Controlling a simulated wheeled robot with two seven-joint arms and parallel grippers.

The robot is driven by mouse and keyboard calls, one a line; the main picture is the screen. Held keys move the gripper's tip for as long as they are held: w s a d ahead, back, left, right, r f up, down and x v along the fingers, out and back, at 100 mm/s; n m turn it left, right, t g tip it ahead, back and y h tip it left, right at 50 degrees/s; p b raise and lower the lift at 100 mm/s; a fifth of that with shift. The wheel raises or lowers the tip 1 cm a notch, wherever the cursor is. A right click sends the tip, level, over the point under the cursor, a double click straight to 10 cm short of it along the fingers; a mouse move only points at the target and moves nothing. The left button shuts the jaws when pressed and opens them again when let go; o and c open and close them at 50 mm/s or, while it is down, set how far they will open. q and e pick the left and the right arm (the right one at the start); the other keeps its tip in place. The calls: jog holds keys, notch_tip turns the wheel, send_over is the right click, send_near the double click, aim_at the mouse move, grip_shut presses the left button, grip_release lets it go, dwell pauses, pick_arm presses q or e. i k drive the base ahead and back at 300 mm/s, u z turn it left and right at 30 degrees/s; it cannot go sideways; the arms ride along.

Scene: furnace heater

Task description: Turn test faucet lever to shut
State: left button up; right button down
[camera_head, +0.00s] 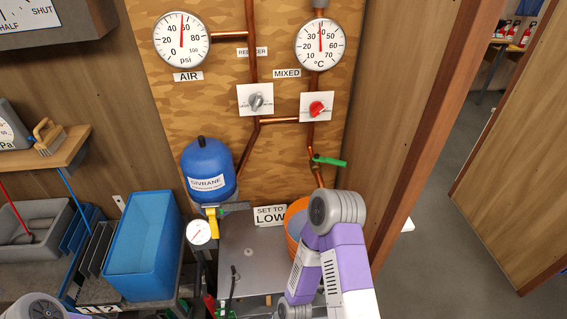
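A green lever (329,161) sits on the copper pipe below the mixed-temperature gauge. It lies nearly level and points right, across the pipe's line. The pipe (318,176) runs down from it toward an orange bucket (294,222), which my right arm partly hides. A yellow lever (212,224) hangs down below the blue tank. No label in view says which one is the test faucet. My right arm, purple and grey, rises at bottom centre, but I see no fingertips. Only a grey joint of my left arm shows at the bottom left corner. Neither gripper is in view.
The board holds an air gauge (181,40), a mixed gauge (320,44), a grey knob (256,102) and a red knob (317,107). A blue tank (208,168) stands left of the pipes. A blue bin (144,246) is further left. A doorway opens at right.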

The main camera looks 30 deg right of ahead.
aim_at(317, 158)
jog(key=u, duration=0.3)
jog(key=k, duration=0.6)
jog(key=z, duration=0.9)
jog(key=i, duration=0.4)
jog(key=z, duration=0.1)
